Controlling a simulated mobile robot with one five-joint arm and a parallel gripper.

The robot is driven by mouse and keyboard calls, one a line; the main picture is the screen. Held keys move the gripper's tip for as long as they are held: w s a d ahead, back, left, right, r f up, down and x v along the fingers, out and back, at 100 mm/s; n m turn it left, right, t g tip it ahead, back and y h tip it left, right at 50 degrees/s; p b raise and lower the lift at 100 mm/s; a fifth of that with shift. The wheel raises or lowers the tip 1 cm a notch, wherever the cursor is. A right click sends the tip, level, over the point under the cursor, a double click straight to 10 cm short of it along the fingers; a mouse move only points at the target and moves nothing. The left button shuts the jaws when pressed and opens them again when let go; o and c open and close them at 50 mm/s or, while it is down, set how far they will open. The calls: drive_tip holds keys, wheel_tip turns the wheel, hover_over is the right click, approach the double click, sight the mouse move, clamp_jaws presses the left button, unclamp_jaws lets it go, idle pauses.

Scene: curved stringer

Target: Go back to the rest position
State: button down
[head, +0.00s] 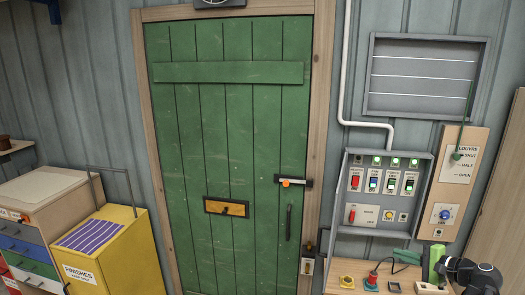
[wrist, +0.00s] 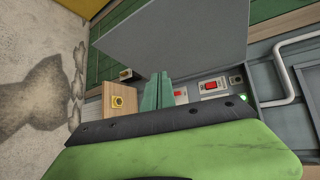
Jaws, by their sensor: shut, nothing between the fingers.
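My gripper (wrist: 158,82) shows in the wrist view as narrow green fingers, closed together and empty. Its broad green body with a dark edge fills the lower part of that view. In the head view, a black part of my arm (head: 472,276) shows at the bottom right corner, over the bench and below the switch box. The fingers are hard to make out there. In the wrist view the fingers stand in front of a grey flat panel and beside red switches (wrist: 212,86); I cannot tell the exact gap.
The switch box (head: 385,188) and louvre board (head: 457,175) hang on the wall near my arm. The bench (head: 328,277) carries a yellow button (head: 347,281) and a red-topped device (head: 371,283). A closed green door (head: 220,130) and yellow cabinet (head: 130,255) stand left.

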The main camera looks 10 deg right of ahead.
drive_tip(key=w+a+f+n+g+y+b, duration=0.1)
drive_tip(key=w+a+f+b, duration=0.2)
drive_tip(key=a, duration=0.4)
drive_tip(key=w+a+f+n+g+y+b, duration=0.1)
drive_tip(key=w+a+f+n+y, duration=0.1)
drive_tip(key=w+a, duration=0.4)
drive_tip(key=a+f+n+g+b, duration=0.25)
drive_tip(key=a+f, duration=0.35)
drive_tip(key=a, duration=0.5)
drive_tip(key=a+f+n+g+b, duration=0.25)
drive_tip(key=a+f, duration=0.25)
drive_tip(key=a, duration=0.6)
drive_tip(key=s+a+f+n+g+h+b, duration=0.4)
drive_tip(key=s+a+f+n+g+b, duration=0.15)
drive_tip(key=a+f, duration=0.7)
drive_tip(key=s+d+f+n+h+p, duration=0.1)
drive_tip(key=s+d+n+h, duration=0.1)
drive_tip(key=s+d+h, duration=0.2)
drive_tip(key=d, duration=0.3)
drive_tip(key=shift+f+h, duration=0.25)
drive_tip(key=shift+h, duration=0.05)
drive_tip(key=shift+d+n+g, duration=0.15)
drive_tip(key=shift+n+g, duration=0.1)
